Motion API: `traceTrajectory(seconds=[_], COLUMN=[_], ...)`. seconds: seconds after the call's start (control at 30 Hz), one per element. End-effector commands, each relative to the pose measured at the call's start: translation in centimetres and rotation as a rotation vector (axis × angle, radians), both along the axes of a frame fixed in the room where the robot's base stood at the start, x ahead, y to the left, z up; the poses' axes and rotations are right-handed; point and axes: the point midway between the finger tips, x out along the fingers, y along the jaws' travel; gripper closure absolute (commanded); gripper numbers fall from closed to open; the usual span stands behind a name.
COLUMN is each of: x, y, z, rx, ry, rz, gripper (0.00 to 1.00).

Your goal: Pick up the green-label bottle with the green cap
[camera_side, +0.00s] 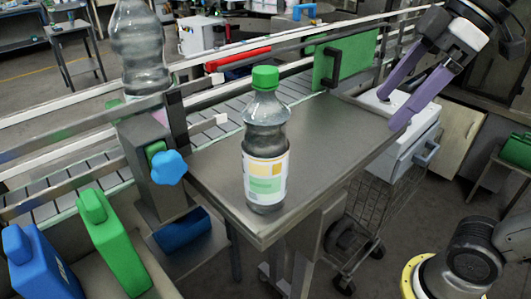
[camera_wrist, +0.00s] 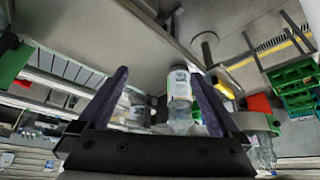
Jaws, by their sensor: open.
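The green-label bottle (camera_side: 265,145) stands upright on a grey metal table in the side view. It is clear plastic with a green cap and a white, yellow and green label. My gripper (camera_side: 393,107), with purple fingers, is open and empty to the right of the bottle, well apart from it, near the table's right end. In the wrist view my gripper (camera_wrist: 160,74) has its fingers spread wide. A clear bottle with a whitish label (camera_wrist: 180,85) shows between them, upside down in the picture; its cap is not clear, so I cannot tell which bottle it is.
The grey table (camera_side: 325,125) is bare around the bottle. A conveyor with rails (camera_side: 60,170) runs behind it, carrying a larger clear bottle (camera_side: 138,50). A blue knob (camera_side: 168,167) is close on the left. Green (camera_side: 115,245) and blue (camera_side: 40,265) jugs stand at lower left.

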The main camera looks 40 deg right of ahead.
Motion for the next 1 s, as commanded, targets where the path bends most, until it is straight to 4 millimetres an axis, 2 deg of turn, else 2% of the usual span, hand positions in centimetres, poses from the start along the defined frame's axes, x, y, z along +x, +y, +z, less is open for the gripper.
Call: traceTrajectory(seconds=[0.03, 0.2, 0.3, 0.43, 0.53, 0.7, 1.0], x=[0.8, 2.7, 3.9, 5.9, 7.2, 7.7, 8.7], y=[1.0, 4.1, 5.8, 7.6, 8.3, 9.3, 12.0], z=[2.0, 7.6, 10.0, 11.7, 11.6, 10.1, 5.5], rx=[0.008, 0.033, 0.048, 0.068, 0.072, 0.075, 0.074], ry=[-0.010, -0.049, -0.067, -0.082, -0.073, -0.050, -0.050], rz=[0.072, 0.309, 0.418, 0.491, 0.507, 0.519, 0.516], gripper=[0.00, 0.00, 0.00, 0.00, 0.00, 0.00, 0.00])
